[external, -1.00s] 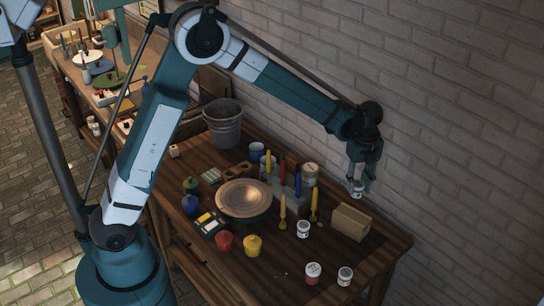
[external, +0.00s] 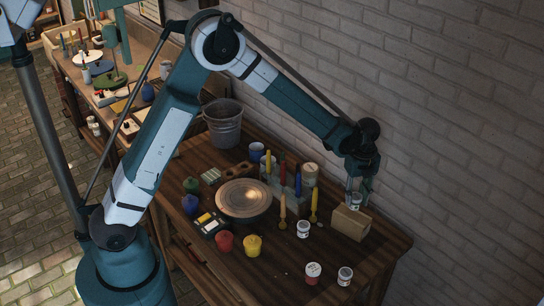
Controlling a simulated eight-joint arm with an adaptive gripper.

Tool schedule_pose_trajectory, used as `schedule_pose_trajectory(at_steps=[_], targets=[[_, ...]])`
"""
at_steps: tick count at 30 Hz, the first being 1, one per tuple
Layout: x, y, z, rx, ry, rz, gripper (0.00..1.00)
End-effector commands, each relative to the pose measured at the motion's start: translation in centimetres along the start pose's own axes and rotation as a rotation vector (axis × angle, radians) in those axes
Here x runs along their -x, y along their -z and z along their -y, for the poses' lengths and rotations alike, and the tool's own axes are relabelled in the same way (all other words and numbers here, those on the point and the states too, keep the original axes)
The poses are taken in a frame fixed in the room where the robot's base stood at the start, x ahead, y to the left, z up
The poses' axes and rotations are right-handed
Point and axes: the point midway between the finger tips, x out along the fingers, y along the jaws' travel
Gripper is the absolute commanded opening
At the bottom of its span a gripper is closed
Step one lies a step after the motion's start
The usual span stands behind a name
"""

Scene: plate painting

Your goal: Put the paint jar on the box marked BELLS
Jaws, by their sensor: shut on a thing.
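My gripper (external: 356,203) points down over the cardboard-brown box (external: 349,224) near the wall side of the table. It is shut on a small pale paint jar (external: 355,204), partly hidden by the fingers. The jar is at the height of the box's top; I cannot tell whether it touches it. No marking on the box can be read from here, so I cannot tell if it says BELLS.
Upright brushes, a round turntable (external: 243,198), coloured pots and a metal bucket (external: 223,122) fill the table's left and middle. The wall is close behind.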

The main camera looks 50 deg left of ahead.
Motion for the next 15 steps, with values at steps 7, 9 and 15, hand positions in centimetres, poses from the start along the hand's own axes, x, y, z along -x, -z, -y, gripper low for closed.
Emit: schedule_pose_trajectory(at_steps=[7, 9, 15], targets=[[-1.8, 0.0, 0.0, 0.0, 0.0, 0.0, 0.13], [-2.6, 0.0, 0.0, 0.0, 0.0, 0.0, 0.13], [-3.7, 0.0, 0.0, 0.0, 0.0, 0.0, 0.13]])
